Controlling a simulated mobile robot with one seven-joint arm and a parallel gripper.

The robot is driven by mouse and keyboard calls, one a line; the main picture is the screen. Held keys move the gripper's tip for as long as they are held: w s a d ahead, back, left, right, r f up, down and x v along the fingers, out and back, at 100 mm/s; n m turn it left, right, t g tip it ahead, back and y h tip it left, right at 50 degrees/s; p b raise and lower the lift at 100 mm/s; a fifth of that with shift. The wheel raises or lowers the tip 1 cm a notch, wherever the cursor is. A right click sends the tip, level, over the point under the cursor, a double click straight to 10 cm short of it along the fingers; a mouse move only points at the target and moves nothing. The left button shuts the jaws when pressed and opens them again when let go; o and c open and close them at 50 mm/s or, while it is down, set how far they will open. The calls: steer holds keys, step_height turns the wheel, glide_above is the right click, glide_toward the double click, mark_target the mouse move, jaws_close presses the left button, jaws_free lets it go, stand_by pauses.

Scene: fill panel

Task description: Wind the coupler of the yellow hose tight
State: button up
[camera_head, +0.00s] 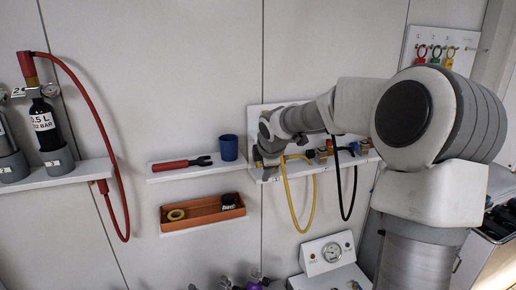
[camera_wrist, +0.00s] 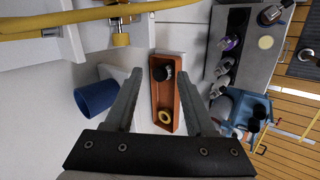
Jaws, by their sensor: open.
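The yellow hose (camera_head: 312,210) hangs in a loop from the panel's shelf in the head view, beside a black hose (camera_head: 352,190). In the wrist view the yellow hose (camera_wrist: 60,25) crosses the top left, with a brass knurled fitting (camera_wrist: 121,39) just below it. I cannot tell whether this fitting is the coupler or how tight it is. My gripper (camera_head: 266,172) is at the shelf's left end, near the yellow hose's left end. In the wrist view my gripper (camera_wrist: 160,78) is open, with nothing between its fingers; the fitting lies beyond the left finger, apart from it.
A blue cup (camera_head: 229,147) and a red-handled tool (camera_head: 182,163) are on a small shelf left of my gripper. An orange tray (camera_head: 190,222) below holds a yellow ring and a black item. A gauge box (camera_head: 327,254) stands below the hoses. A red hose (camera_head: 104,135) hangs far left.

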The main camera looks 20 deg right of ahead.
steer(key=w+d+r+n+t+p, duration=0.1)
steer(key=w+d+r+t+p, duration=0.15)
steer(key=r, duration=0.45)
steer(key=shift+g+y, duration=0.4)
steer(key=shift+g, duration=0.05)
steer(key=x, duration=0.5)
steer(key=p+x, duration=0.1)
steer(key=x, duration=0.5)
steer(key=d+x, duration=0.1)
steer(key=x, duration=0.5)
steer(key=shift+s+f+p, duration=0.1)
steer(key=shift+f+p, duration=0.2)
steer(key=shift+f, duration=0.05)
jaws_close()
